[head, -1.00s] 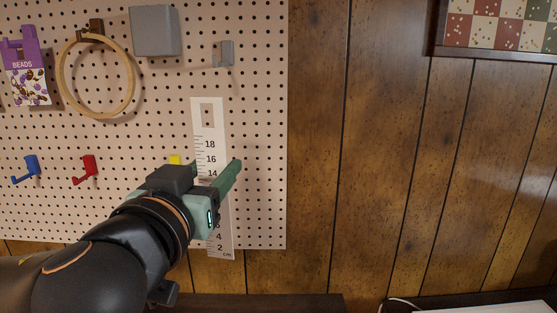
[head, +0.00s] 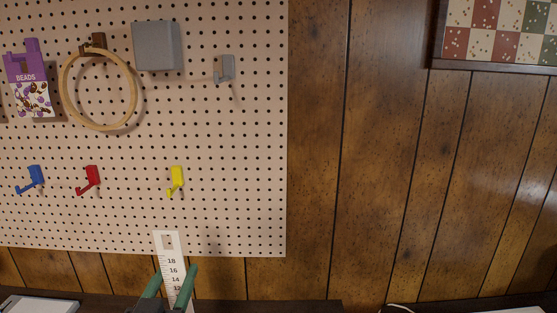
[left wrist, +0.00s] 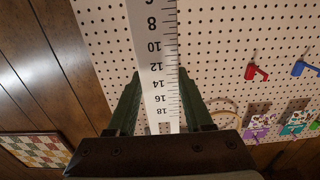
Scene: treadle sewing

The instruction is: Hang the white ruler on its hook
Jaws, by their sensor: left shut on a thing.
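The white ruler (head: 168,248) stands nearly upright at the bottom of the head view, its hole at the top and its lower part out of frame. My left gripper (head: 172,283) is shut on it, one green finger at each side. The left wrist view shows the ruler (left wrist: 155,60) between the fingers (left wrist: 160,105). A grey hook (head: 226,70) is at the pegboard's upper right, well above the ruler. A yellow hook (head: 176,180) is closer above it; red (head: 90,180) and blue (head: 32,179) hooks are to the left. My right gripper is out of view.
The pegboard (head: 230,150) also carries a grey box (head: 157,46), a wooden hoop (head: 68,105) and a bead packet (head: 30,90). Wood panelling (head: 370,180) lies to the right, with a checkered picture (head: 500,35) high up. The pegboard between the hooks is bare.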

